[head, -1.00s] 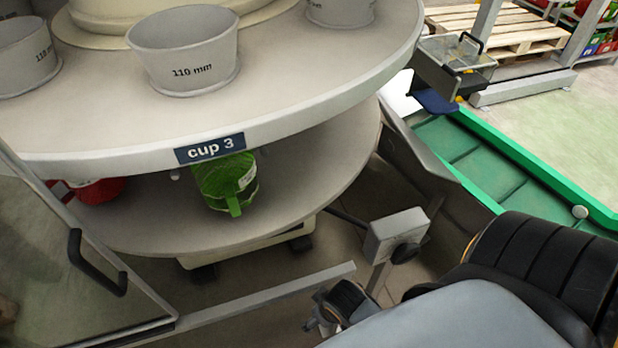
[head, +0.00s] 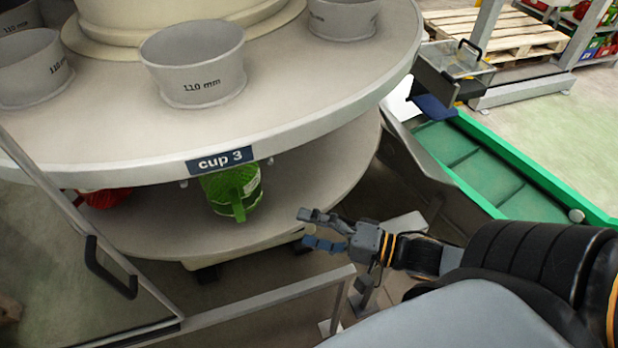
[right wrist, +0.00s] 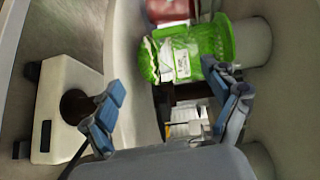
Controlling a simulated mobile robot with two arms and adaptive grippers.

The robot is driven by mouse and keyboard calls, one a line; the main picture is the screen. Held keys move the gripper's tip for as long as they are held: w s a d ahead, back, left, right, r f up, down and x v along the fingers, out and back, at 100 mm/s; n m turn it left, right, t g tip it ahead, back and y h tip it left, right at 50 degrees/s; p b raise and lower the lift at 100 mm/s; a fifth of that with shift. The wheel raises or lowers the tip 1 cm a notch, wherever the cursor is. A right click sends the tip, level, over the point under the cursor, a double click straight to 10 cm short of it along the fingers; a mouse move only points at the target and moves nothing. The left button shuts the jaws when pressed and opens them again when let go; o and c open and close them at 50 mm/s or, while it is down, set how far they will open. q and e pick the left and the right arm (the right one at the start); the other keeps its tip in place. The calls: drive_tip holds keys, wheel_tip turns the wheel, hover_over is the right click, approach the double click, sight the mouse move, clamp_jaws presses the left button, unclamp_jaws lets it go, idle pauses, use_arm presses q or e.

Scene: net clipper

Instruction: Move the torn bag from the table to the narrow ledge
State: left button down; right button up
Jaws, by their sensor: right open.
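A green net bag (head: 232,192) with a white label sits on the lower round table (head: 320,196), under the plate marked "cup 3". Its top is hidden by the upper disc. In the right wrist view the green bag (right wrist: 200,50) shows its label and a pale ragged edge on its left side; I cannot tell for sure that this is the tear. My right gripper (head: 304,228) is open and empty, to the right of the bag and apart from it, near the lower table's front rim. My left gripper is not in view. I cannot tell which surface is the narrow ledge.
The upper disc (head: 300,125) with grey cups (head: 193,65) overhangs the bag. A red bag (head: 105,198) lies further left on the lower table. A guard door with a black handle (head: 108,268) stands at the left. A green conveyor (head: 475,165) runs at the right.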

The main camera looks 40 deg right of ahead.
sight(243, 211)
drive_tip(key=shift+y, duration=0.5)
drive_tip(key=shift+s+a+r+p+x, duration=0.1)
drive_tip(key=shift+r+p+x, duration=0.2)
drive_tip(key=shift+x, duration=2)
drive_tip(key=shift+s+a+r+p+x, duration=0.1)
drive_tip(key=shift+r+p+x, duration=0.15)
drive_tip(key=shift+x, duration=2.05)
drive_tip(key=shift+s+a+r+p+x, duration=0.15)
drive_tip(key=shift+p+x, duration=0.2)
drive_tip(key=shift+x, duration=1.9)
drive_tip(key=shift+w, duration=0.15)
drive_tip(key=c, duration=1.4)
drive_tip(key=shift+r+p, duration=0.2)
drive_tip(key=shift+p, duration=0.3)
